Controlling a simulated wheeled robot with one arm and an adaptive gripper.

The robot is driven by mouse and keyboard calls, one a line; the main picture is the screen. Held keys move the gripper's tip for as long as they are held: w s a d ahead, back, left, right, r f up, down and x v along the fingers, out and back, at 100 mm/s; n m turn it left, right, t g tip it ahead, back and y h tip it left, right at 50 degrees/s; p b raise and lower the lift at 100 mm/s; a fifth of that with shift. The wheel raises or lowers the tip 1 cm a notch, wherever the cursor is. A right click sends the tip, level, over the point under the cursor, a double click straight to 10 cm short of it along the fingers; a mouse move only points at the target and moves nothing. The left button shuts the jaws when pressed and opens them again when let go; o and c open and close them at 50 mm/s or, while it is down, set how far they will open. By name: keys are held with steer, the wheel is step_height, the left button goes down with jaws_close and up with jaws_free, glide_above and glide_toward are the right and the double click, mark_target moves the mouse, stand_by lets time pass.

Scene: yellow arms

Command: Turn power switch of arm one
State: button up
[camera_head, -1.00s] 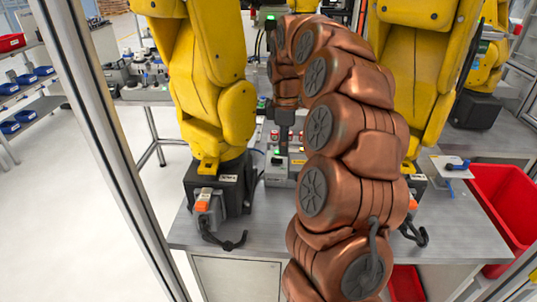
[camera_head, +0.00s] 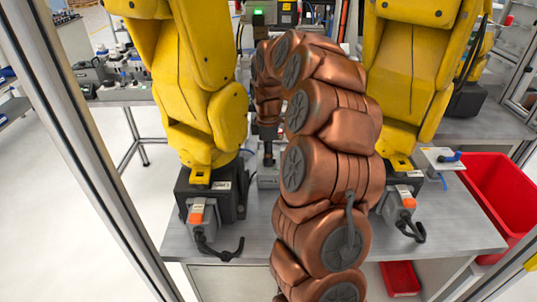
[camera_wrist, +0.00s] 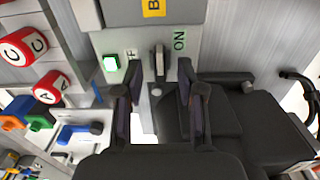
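In the wrist view, a power switch lever (camera_wrist: 159,62) stands upright on a light grey panel (camera_wrist: 105,42). An "ON" label is to its right and a partly hidden label ending in "F" to its left. A lit green button (camera_wrist: 111,64) is further left. My gripper (camera_wrist: 159,76) is open, one finger either side of the lever's lower end, with gaps visible; I cannot tell its depth. In the head view my gripper (camera_head: 268,150) is low between the left yellow arm (camera_head: 205,80) and the right yellow arm (camera_head: 413,75), mostly hidden by my copper arm.
Red-and-white cylinders marked C (camera_wrist: 22,47) and A (camera_wrist: 50,88) lie left of the panel. Grey connectors with orange parts (camera_head: 196,213) sit at both yellow arms' bases. A red bin (camera_head: 500,215) stands at right. The table front (camera_head: 250,232) has bare room.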

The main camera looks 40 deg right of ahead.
steer(key=shift+f, duration=0.3)
jaws_close()
stand_by(0.3)
